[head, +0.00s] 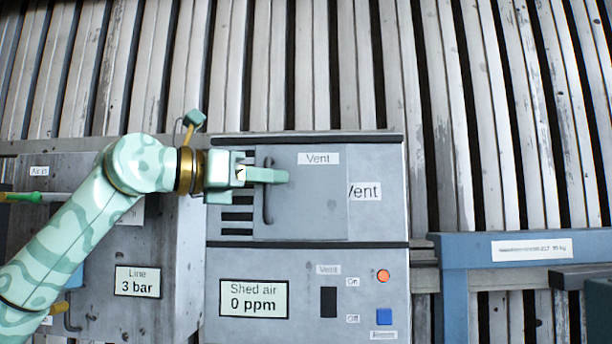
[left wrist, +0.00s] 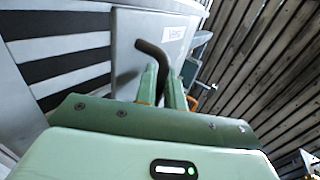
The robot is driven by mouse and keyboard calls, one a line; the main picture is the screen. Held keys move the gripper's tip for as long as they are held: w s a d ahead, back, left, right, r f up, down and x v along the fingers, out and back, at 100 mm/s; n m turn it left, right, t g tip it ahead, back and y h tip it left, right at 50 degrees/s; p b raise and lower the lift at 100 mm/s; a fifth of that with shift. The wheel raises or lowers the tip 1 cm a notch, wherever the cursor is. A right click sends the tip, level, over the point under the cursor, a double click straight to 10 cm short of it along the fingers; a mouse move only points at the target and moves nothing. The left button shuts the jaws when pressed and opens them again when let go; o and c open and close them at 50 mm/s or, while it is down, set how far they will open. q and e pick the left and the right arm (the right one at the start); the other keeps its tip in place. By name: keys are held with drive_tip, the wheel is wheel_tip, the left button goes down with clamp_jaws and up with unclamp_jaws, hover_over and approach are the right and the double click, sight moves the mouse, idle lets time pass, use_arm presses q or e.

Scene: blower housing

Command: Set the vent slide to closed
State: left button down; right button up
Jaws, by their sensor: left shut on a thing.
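The vent slide is a flat grey plate (head: 318,205) labelled "Vent", with a dark upright bar handle (head: 267,212) near its left edge. Dark slots (head: 237,216) show uncovered to the left of the plate. My left gripper (head: 276,175) reaches in from the left and is shut on the handle. In the left wrist view, the bent dark handle (left wrist: 150,48) runs down between the fingers (left wrist: 165,85), whose tips partly hide it. The slide plate (left wrist: 128,50) and open slots (left wrist: 65,68) show there too. My right gripper is not in view.
Below the slide are a "Shed air 0 ppm" display (head: 254,299), a dark switch (head: 328,302), a lit orange-red lamp (head: 383,275) and a blue button (head: 384,316). A "Line 3 bar" display (head: 138,282) is at left. A blue frame (head: 455,285) stands at right.

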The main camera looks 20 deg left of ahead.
use_arm(q)
drive_tip(key=s+a+p, duration=0.1)
drive_tip(key=s+a, duration=0.1)
drive_tip(key=a, duration=0.5)
drive_tip(key=c, duration=1.9)
unclamp_jaws()
drive_tip(key=shift+a, duration=0.15)
drive_tip(key=b+v, duration=0.2)
drive_tip(key=v, duration=1.4)
drive_tip(key=shift+s+a, duration=0.1)
drive_tip(key=shift+s, duration=0.1)
